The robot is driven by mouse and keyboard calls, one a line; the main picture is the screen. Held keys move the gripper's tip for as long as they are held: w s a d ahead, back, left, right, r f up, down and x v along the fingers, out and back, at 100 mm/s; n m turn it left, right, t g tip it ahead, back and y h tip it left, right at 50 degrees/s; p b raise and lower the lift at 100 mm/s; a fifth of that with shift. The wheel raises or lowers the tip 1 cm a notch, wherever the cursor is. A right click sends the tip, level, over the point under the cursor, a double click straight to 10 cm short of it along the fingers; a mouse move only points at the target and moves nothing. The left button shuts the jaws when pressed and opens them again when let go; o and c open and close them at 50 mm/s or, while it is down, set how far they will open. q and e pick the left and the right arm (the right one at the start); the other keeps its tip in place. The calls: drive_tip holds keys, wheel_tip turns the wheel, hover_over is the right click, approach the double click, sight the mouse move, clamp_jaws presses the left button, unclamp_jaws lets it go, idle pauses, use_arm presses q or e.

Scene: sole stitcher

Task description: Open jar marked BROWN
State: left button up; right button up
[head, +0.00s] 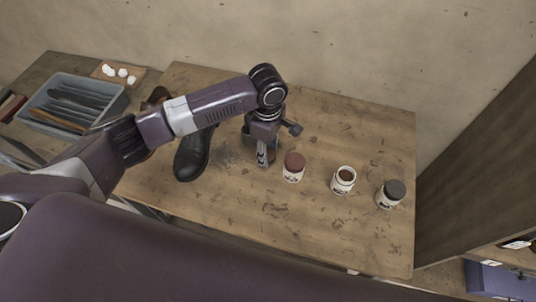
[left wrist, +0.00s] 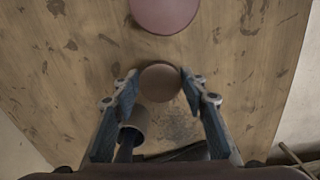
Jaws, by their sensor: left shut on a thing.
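My left gripper (head: 263,158) is to the left of the jars, pointing down close to the bench. In the left wrist view my left gripper (left wrist: 160,82) is shut on a round brown lid (left wrist: 160,80), one finger on each side. Whether the lid touches the bench I cannot tell. A jar with a reddish lid (head: 293,167) stands just right of the gripper, its lid also in the left wrist view (left wrist: 166,12).
A jar with a dark lid (head: 390,193) stands at the right. A black shoe (head: 191,155) lies left of the gripper. A grey bin of tools (head: 72,103) is at far left. A brown cup-like holder (left wrist: 135,126) is close to the left finger. The workbench (head: 330,245) is clear in front.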

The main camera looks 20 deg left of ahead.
use_arm(q)
drive_tip(key=shift+f, duration=1.45)
drive_tip(key=shift+f, duration=0.1)
drive_tip(key=o, duration=1.3)
